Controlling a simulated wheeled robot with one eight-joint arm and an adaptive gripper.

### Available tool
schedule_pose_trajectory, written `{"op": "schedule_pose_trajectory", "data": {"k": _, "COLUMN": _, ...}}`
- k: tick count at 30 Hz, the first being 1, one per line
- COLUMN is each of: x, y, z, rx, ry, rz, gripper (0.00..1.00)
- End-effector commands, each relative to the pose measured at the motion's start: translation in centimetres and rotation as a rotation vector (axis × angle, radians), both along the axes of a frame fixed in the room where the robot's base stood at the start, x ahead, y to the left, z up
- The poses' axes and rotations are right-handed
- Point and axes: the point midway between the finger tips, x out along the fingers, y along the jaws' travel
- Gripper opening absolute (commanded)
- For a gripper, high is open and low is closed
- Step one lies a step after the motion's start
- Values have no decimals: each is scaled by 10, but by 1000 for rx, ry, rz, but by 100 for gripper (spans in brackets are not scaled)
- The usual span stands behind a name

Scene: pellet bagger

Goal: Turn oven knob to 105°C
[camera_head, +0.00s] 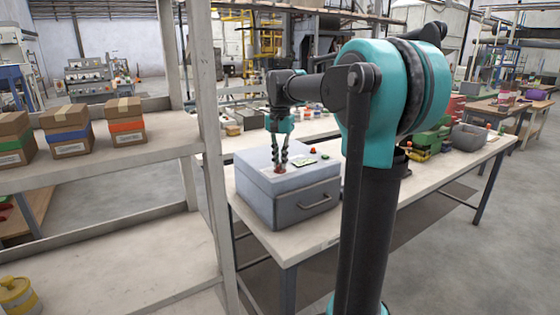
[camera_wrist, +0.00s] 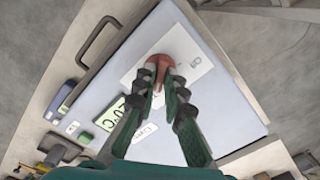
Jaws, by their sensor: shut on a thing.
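The oven (camera_head: 285,205) is a grey box with a front handle, standing on the near end of the workbench. Its knob (camera_wrist: 160,62) is red and round and sits on a white panel on the oven's top. My gripper (camera_wrist: 160,76) points down at the knob with its fingertips closed on it. In the head view, my gripper (camera_head: 279,163) hides part of the knob. A pale green display (camera_wrist: 112,112) beside the knob shows digits ending in "20°C"; my finger is close to it and the start may be covered.
A shelf (camera_head: 120,140) with several cardboard boxes stands at left. The workbench (camera_head: 375,185) is partly clear right of the oven.

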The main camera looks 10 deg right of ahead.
Motion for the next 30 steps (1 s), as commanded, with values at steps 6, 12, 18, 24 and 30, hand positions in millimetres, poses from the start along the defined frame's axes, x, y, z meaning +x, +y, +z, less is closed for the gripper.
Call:
{"op": "schedule_pose_trajectory", "data": {"k": 6, "x": 1, "y": 0, "z": 0, "rx": 0, "ry": -1, "rz": -60, "gripper": 0}}
{"op": "schedule_pose_trajectory", "data": {"k": 12, "x": 1, "y": 0, "z": 0, "rx": 0, "ry": -1, "rz": -77, "gripper": 0}}
{"op": "schedule_pose_trajectory", "data": {"k": 18, "x": 1, "y": 0, "z": 0, "rx": 0, "ry": -1, "rz": -78, "gripper": 0}}
{"op": "schedule_pose_trajectory", "data": {"k": 24, "x": 1, "y": 0, "z": 0, "rx": 0, "ry": -1, "rz": -77, "gripper": 20}}
{"op": "schedule_pose_trajectory", "data": {"k": 30, "x": 0, "y": 0, "z": 0, "rx": -1, "ry": -1, "rz": -77, "gripper": 31}}
